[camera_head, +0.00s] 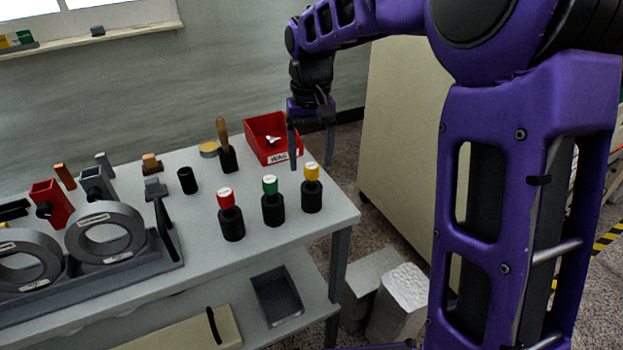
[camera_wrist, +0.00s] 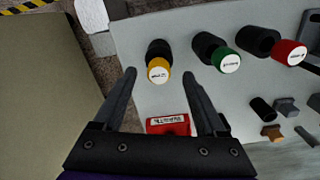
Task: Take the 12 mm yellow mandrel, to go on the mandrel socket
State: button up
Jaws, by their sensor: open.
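The yellow mandrel (camera_head: 312,172) stands upright in a black holder (camera_head: 312,198) near the bench's right end. Its yellow cap with a white label shows in the wrist view (camera_wrist: 158,71); the label is too small to read. My gripper (camera_head: 311,166) is open and empty, fingers pointing down over that end of the bench. In the wrist view the yellow cap lies between the two fingertips (camera_wrist: 160,76), apparently beyond them and untouched. I cannot tell for sure which part is the mandrel socket; an empty-looking black cylinder (camera_head: 187,180) stands mid-bench.
Green (camera_head: 270,186) and red (camera_head: 225,198) capped mandrels stand in a row left of the yellow one. A red bin (camera_head: 268,140) is just behind. A brush (camera_head: 224,140) stands upright nearby. Grey rings on a rack (camera_head: 105,232) fill the bench's left.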

aim_at(312, 166)
notch_tip(312, 166, down, 4)
jog(key=shift+d+r+b, duration=0.1)
jog(key=shift+b, duration=0.2)
grip_shut()
